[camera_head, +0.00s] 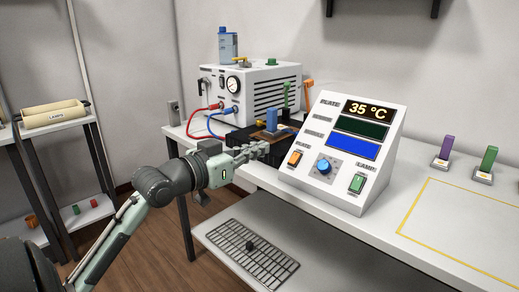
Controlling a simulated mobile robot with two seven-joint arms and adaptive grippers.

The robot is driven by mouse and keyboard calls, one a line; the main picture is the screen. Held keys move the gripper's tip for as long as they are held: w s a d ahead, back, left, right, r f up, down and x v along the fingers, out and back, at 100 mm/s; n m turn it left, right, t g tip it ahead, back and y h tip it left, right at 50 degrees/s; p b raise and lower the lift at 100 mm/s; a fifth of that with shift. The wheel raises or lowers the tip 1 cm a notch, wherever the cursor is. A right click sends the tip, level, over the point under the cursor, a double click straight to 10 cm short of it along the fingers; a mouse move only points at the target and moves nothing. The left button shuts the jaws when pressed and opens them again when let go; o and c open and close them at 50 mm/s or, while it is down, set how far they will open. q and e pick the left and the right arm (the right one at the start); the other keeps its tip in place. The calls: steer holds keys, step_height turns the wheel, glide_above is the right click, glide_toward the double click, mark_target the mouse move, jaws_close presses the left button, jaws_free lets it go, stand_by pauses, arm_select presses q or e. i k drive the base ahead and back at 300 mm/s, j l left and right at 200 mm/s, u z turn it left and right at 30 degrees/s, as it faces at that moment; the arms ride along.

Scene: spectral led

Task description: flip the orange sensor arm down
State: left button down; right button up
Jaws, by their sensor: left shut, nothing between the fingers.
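A small orange upright piece (308,88) shows just left of the sloped console's top; I take it to be the sensor arm, raised. Its lower part is hidden behind the console. It is above and to the right of a low black unit (243,140), which carries a blue block (271,121) and a green upright piece (286,94). My left gripper (262,150) reaches in from the left, shut and empty, with its fingertips at the front of the black unit. I cannot tell whether they touch it. My right gripper is out of view.
The sloped console (340,195) reads 35 °C and stands right of my left gripper. A white supply box (258,92) with red and blue cables stands behind. Purple (446,147) and green (488,160) pieces stand at right. The yellow-outlined area (465,225) is clear.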

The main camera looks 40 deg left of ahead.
mark_target(309, 83)
steer(key=u, duration=0.9)
